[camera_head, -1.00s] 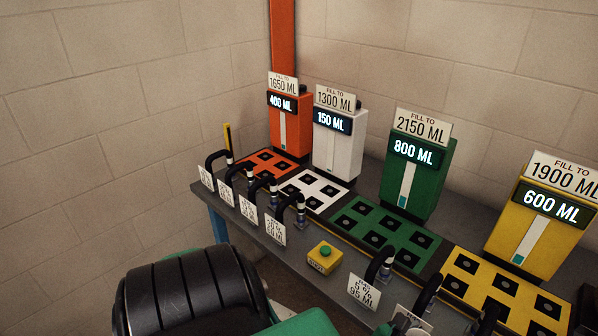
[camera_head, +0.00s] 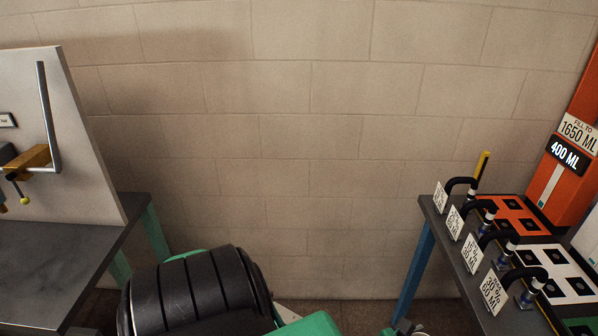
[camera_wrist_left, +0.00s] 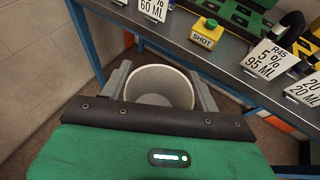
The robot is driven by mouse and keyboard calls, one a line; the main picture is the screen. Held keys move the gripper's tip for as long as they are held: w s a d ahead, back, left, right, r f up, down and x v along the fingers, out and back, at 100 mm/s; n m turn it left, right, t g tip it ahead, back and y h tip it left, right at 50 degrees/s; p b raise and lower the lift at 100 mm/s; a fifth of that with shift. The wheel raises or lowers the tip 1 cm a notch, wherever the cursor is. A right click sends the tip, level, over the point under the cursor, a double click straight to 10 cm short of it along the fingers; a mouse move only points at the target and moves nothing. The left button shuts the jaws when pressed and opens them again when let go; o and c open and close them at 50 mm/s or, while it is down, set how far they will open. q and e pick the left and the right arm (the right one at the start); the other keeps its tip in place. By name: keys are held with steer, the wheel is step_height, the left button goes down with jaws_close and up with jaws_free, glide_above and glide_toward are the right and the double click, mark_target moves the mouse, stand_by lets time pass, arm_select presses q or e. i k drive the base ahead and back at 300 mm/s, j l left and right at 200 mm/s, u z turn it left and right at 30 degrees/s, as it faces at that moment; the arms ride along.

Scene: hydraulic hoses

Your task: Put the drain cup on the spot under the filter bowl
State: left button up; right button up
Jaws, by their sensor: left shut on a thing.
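In the left wrist view, my left gripper (camera_wrist_left: 158,88) is shut on a pale round cup (camera_wrist_left: 160,72), the drain cup. I look down into its open mouth, and it appears empty. One finger is on each side of it. The cup is held in front of the edge of the hose bench, above the floor. In the head view only my left arm shows clearly at the bottom. At the left edge, a brass-coloured fitting (camera_head: 32,158) is on an upright panel; I cannot make out the filter bowl or the spot under it. My right gripper is not in view.
A dark-topped bench (camera_head: 65,265) stands at left below the white panel (camera_head: 85,140). The hose bench (camera_head: 440,222), with hoses, labels and an orange dispenser (camera_head: 565,175), stands at right. Between them are bare wall and open floor. A yellow button box (camera_wrist_left: 207,34) sits on the hose bench.

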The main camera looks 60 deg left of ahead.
mark_target(27, 244)
steer(key=j+u, duration=0.1)
steer(key=u, duration=0.3)
steer(key=j+u, duration=0.1)
steer(key=u, duration=0.7)
steer(key=i+j+u, duration=0.1)
steer(key=u, duration=0.3)
steer(key=i+j+u, duration=0.1)
steer(key=u, duration=0.3)
steer(key=i+j+u, duration=0.15)
steer(key=u, duration=0.25)
steer(key=i+j+u, duration=0.1)
steer(key=u, duration=0.3)
steer(key=i+u, duration=0.25)
steer(key=u, duration=0.15)
steer(key=i+l+u, duration=0.2)
steer(key=i, duration=0.3)
steer(key=i+l+u, duration=0.1)
steer(key=i+u, duration=0.15)
steer(key=i, duration=0.25)
steer(key=i+l+u, duration=0.2)
steer(key=i, duration=0.3)
steer(key=l, duration=0.1)
